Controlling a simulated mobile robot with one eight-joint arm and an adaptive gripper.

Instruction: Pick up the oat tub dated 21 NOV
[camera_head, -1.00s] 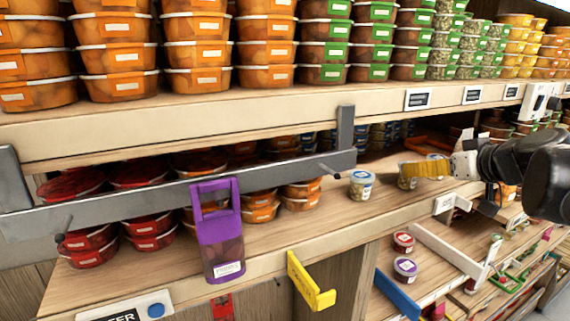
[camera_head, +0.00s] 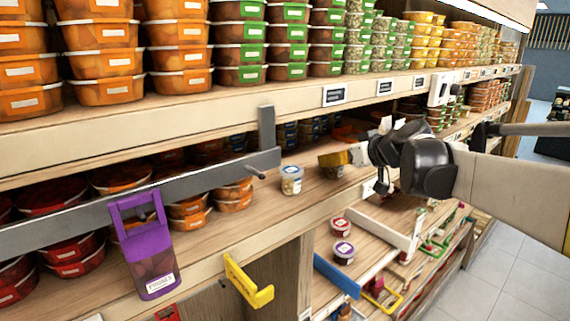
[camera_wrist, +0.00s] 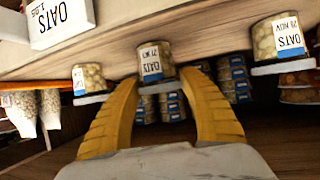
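My gripper (camera_wrist: 158,80) is open, with its two yellow fingers apart. It also shows in the head view (camera_head: 330,158), over the shelf. In the wrist view an oat tub (camera_wrist: 154,62) stands between the fingertips; its small date seems to start with 21, but the month is hard to read. I cannot tell whether the fingers touch it. A second oat tub (camera_wrist: 278,42), at the right, seems dated 29 NOV. A third tub (camera_wrist: 90,78) at the left has its label mostly turned away. In the head view one tub (camera_head: 291,180) stands left of my gripper.
An OATS price sign (camera_wrist: 60,18) is at the upper left of the wrist view. Stacked blue-labelled tins (camera_wrist: 235,78) are behind the tubs. A grey bar (camera_head: 190,175) and a purple carrier (camera_head: 146,245) are at the left. A yellow bracket (camera_head: 248,282) juts from the shelf edge.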

